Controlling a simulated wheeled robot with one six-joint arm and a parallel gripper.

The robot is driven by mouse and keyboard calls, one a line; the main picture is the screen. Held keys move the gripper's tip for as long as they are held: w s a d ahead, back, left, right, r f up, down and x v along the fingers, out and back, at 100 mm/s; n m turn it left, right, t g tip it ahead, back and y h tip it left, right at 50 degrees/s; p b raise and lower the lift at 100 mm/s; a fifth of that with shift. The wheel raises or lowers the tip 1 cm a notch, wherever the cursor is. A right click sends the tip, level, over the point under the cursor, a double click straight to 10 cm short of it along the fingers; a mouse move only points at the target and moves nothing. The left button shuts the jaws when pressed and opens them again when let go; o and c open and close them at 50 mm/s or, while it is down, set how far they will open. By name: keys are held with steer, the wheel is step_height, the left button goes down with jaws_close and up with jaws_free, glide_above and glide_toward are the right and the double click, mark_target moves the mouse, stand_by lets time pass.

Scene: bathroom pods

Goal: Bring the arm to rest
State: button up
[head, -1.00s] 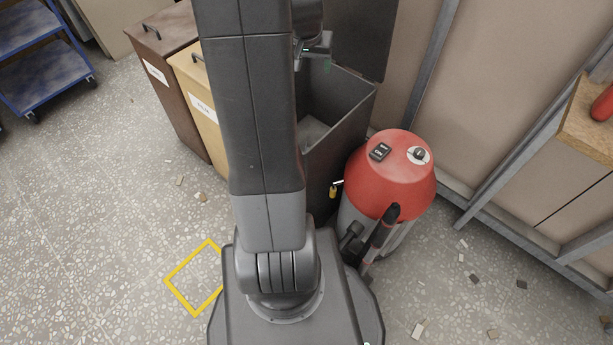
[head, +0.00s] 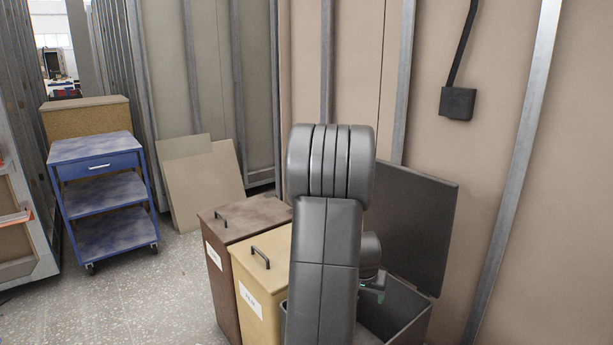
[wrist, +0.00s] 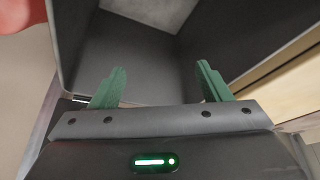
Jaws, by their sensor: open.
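My gripper (head: 373,288) hangs over the open dark grey bin (head: 412,318), partly hidden behind my own arm in the head view. In the wrist view my gripper (wrist: 161,78) shows its two green fingers spread apart with nothing between them. The bin's dark inner walls (wrist: 120,50) lie beyond the fingers, with a pale patch at the top that I cannot identify. The bin's lid (head: 415,225) stands raised against the wall. My arm stands upright in the head view, its elbow high in front of the wall panels.
A brown lidded bin (head: 240,222) and a yellow lidded bin (head: 265,285) stand left of the open one. A blue trolley (head: 100,185) and leaning boards (head: 205,185) are farther left. A black box (head: 457,103) hangs on the wall. The floor (head: 150,300) at left is clear.

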steer(key=shift+w+d+f+p, duration=0.15)
steer(key=shift+w+d+p, duration=0.1)
steer(key=shift+w+p, duration=0.45)
steer(key=shift+s, duration=0.1)
